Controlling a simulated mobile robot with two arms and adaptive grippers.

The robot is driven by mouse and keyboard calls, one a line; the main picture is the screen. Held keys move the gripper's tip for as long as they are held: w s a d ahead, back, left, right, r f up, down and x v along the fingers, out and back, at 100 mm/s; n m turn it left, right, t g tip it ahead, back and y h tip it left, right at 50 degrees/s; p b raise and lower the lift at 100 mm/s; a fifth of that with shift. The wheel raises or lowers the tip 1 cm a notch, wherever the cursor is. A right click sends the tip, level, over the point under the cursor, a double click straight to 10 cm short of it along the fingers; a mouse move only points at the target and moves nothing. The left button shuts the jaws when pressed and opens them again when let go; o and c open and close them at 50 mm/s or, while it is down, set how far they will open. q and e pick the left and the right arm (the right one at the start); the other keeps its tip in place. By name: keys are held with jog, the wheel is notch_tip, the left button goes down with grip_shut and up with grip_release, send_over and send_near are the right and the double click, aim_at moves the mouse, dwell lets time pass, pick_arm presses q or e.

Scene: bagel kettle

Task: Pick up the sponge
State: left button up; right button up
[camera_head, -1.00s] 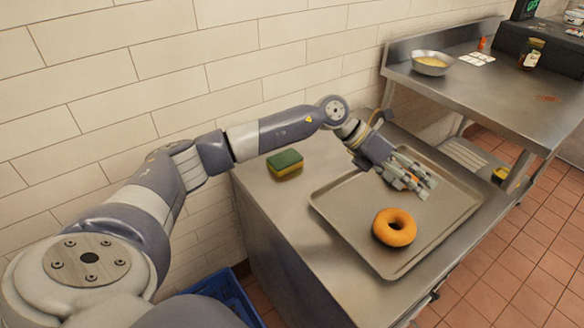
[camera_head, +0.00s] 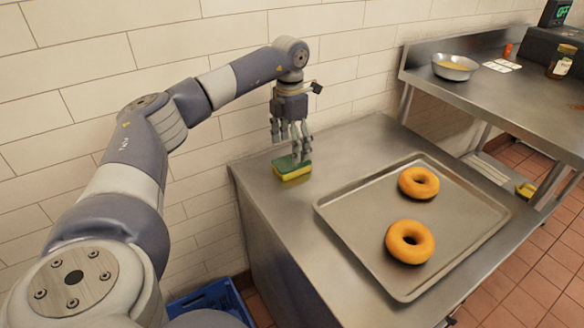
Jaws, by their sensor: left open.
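The sponge (camera_head: 292,172) is a small block, green on top and yellow below. It lies flat on the steel counter (camera_head: 285,208) near its left end, by the tiled wall. My left gripper (camera_head: 290,153) points straight down over the sponge, with its fingertips at or just above the green top. The fingers are open and hide part of the sponge's top. I cannot tell whether they touch it. My right gripper is not in view.
A metal tray (camera_head: 452,232) with two bagels (camera_head: 418,183) lies on the counter to the right. A blue crate (camera_head: 212,301) stands on the floor at the left. A second steel table (camera_head: 500,100) at the back right holds a bowl (camera_head: 455,67) and a jar (camera_head: 561,62).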

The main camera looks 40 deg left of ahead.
aim_at(292, 166)
pick_arm(q)
jog(key=f, duration=0.5)
jog(key=shift+d+f+b, duration=0.2)
jog(key=shift+b, duration=0.2)
jog(key=c, duration=0.8)
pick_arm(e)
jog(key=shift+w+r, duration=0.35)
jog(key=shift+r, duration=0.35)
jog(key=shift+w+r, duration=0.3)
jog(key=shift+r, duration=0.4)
